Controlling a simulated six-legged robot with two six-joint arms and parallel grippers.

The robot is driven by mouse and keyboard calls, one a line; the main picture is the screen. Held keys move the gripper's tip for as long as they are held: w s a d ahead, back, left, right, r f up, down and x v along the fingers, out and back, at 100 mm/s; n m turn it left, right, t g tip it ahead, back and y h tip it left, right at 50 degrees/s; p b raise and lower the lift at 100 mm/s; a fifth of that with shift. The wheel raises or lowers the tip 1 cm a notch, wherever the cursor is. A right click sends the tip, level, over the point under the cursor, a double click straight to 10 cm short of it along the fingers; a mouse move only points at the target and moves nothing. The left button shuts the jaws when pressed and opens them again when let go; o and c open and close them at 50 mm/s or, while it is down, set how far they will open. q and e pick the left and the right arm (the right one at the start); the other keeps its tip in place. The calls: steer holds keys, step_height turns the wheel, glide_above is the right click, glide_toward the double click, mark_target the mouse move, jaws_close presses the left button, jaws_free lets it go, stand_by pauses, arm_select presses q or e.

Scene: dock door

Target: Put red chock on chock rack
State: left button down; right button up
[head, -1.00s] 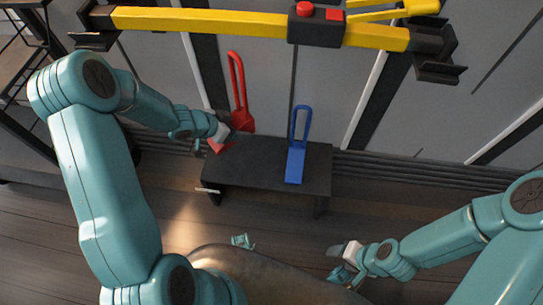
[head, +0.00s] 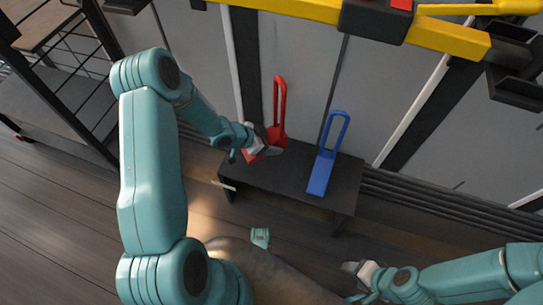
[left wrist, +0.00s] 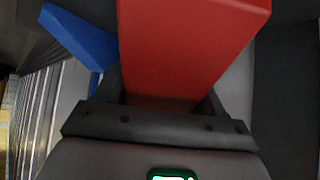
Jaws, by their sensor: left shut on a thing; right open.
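The red chock (head: 278,122) has a tall looped handle and stands at the left end of the low dark rack (head: 290,172). My left gripper (head: 268,145) is shut on the red chock. In the left wrist view the red chock (left wrist: 185,45) fills the space between the fingers. Whether the chock rests on the rack or is just above it I cannot tell. The blue chock (head: 325,160) stands on the rack to the right, apart from the red one. My right gripper (head: 358,275) is open and empty, low at the front right.
A yellow bar (head: 300,10) with black ends crosses above the rack, in front of the grey door panels (head: 390,60). A black-railed stair (head: 60,90) stands at the left. The wooden floor (head: 70,220) is clear at the front left.

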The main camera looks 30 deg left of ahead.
arm_select(q)
steer(key=shift+w+f+b, duration=0.1)
steer(key=shift+f+b, duration=1)
steer(key=shift+f, duration=2.15)
steer(key=shift+f, duration=0.25)
steer(key=shift+c, duration=0.6)
jaws_free()
steer(key=shift+r, duration=0.15)
